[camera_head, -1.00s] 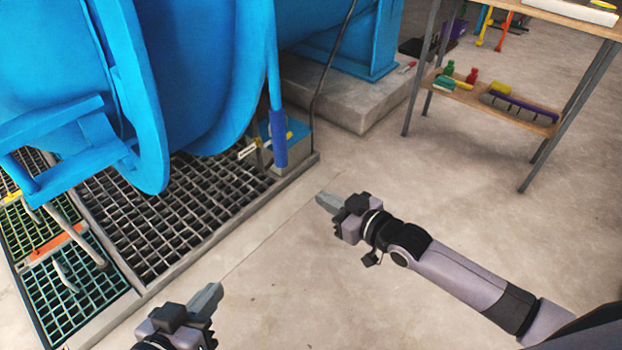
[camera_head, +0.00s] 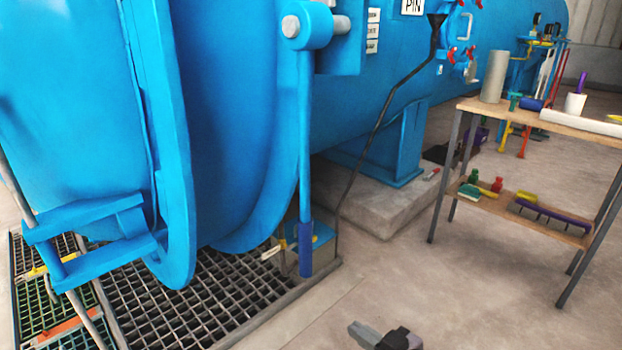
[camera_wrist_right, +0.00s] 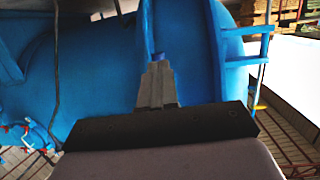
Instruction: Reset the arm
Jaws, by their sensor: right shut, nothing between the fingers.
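My right gripper (camera_head: 366,334) shows at the bottom edge of the head view, over the bare concrete floor to the right of the floor grating. In the right wrist view its fingers (camera_wrist_right: 158,82) are together with nothing between them. It is apart from the blue autoclave (camera_head: 240,110), which fills the left and middle of the head view. The autoclave also fills much of the right wrist view (camera_wrist_right: 100,70). Most of my right arm is below the head view. My left gripper is not in the head view.
A long lever with a dark blue grip (camera_head: 305,250) hangs at the autoclave's front. Floor grating (camera_head: 225,300) lies below it. A wooden-topped table (camera_head: 545,121) with bottles and tools on its lower shelf stands at the right. The floor between is clear.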

